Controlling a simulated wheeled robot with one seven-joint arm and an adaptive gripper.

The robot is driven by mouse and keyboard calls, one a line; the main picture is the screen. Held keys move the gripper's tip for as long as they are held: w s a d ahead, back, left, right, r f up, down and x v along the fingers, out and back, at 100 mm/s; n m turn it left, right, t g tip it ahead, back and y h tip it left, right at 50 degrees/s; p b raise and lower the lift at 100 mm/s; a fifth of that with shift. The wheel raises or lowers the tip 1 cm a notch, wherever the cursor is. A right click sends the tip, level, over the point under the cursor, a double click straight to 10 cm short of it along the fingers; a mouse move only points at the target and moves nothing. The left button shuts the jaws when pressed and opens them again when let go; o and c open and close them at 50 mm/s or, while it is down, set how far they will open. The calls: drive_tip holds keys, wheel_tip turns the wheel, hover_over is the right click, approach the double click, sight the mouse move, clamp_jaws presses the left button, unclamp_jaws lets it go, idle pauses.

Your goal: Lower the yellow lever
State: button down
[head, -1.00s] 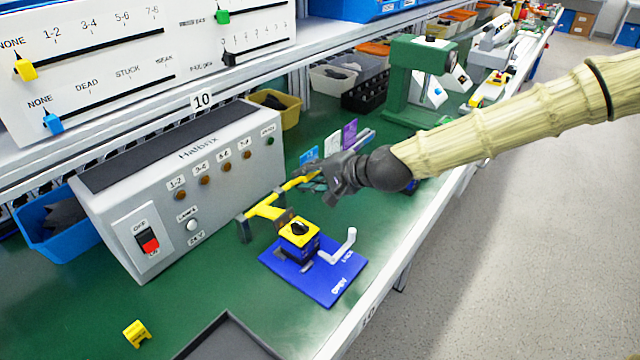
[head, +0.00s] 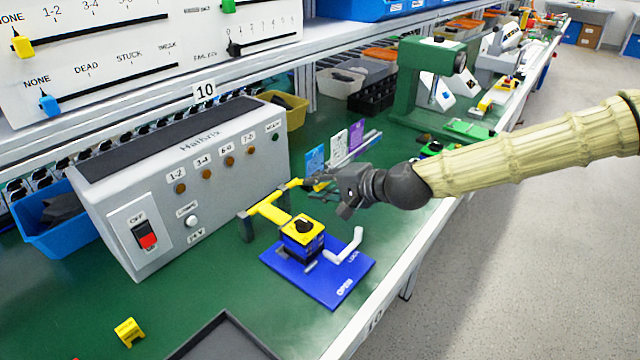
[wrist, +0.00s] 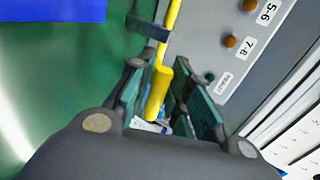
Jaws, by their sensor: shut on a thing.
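The yellow lever (head: 268,212) is a bar on grey brackets in front of the grey test box. Its far end is at my gripper (head: 322,184). In the wrist view the rounded end of the yellow lever (wrist: 159,88) lies between the two green-padded fingers of my gripper (wrist: 155,95). My gripper is shut on this end. In the head view the fingers partly hide the lever's tip, and the exact contact is hard to see.
The grey box (head: 185,185) is close behind. Coloured cards (head: 338,148) stand beyond my gripper. A small yellow block (head: 129,332) lies front left.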

drive_tip(key=shift+s+f, duration=0.1)
drive_tip(key=shift+f, duration=0.1)
idle(0.3)
drive_tip(key=c, duration=1.3)
unclamp_jaws()
drive_tip(key=shift+d+r, duration=0.1)
drive_tip(key=shift+s+d+r, duration=0.25)
drive_tip(key=shift+d, duration=0.15)
drive_tip(key=v, duration=1)
drive_tip(key=shift+s+d+r, duration=0.2)
drive_tip(key=shift+s+d, duration=0.05)
